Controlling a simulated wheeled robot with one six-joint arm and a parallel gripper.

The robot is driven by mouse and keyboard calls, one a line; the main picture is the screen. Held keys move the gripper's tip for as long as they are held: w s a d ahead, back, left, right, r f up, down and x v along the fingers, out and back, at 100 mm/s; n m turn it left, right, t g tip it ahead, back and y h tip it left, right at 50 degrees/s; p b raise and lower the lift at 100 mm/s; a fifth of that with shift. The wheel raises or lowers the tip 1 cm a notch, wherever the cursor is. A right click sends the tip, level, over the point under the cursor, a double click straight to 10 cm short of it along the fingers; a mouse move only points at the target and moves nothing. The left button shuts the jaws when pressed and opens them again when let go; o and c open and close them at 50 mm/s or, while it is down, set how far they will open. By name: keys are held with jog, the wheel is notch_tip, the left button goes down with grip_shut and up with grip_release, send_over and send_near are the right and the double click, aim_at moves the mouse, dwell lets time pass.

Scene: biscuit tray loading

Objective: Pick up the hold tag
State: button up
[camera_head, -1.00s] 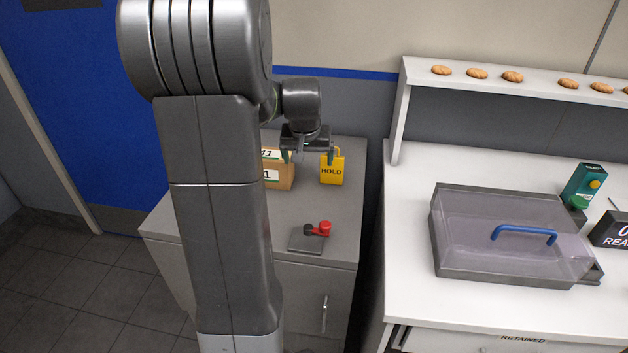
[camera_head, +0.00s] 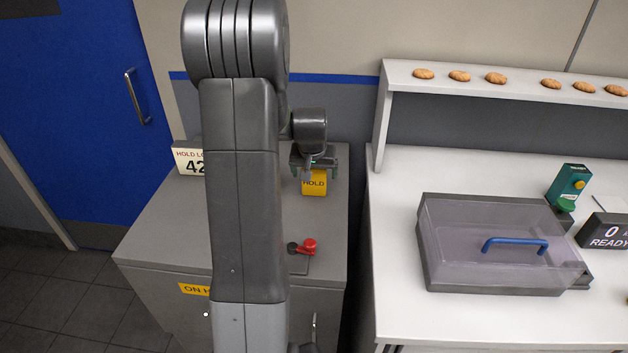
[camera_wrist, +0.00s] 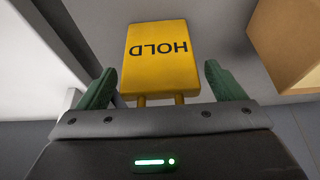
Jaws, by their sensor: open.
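The hold tag (camera_head: 314,186) is a yellow plate with dark HOLD lettering. In the head view it stands on the grey cabinet, just below my gripper (camera_head: 315,172). In the wrist view the hold tag (camera_wrist: 156,52) lies between the two green fingertips of my gripper (camera_wrist: 166,88), with its handle posts toward the palm. Its lettering appears upside down there. The fingers are open, with a gap visible on each side of the tag. The top of its handle is hidden by my gripper.
The grey cabinet (camera_head: 165,235) carries a sign reading 42 (camera_head: 188,160) and a red-and-black item (camera_head: 304,246) near the front. A cardboard-coloured box (camera_wrist: 290,45) is beside the tag. The white counter (camera_head: 400,215) at right holds a clear-lidded tray (camera_head: 425,240).

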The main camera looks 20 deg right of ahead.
jog(key=shift+c, duration=0.2)
jog(key=c, duration=1)
notch_tip(320, 180, up, 10)
jog(key=shift+r+b, duration=0.1)
jog(key=shift+b, duration=0.4)
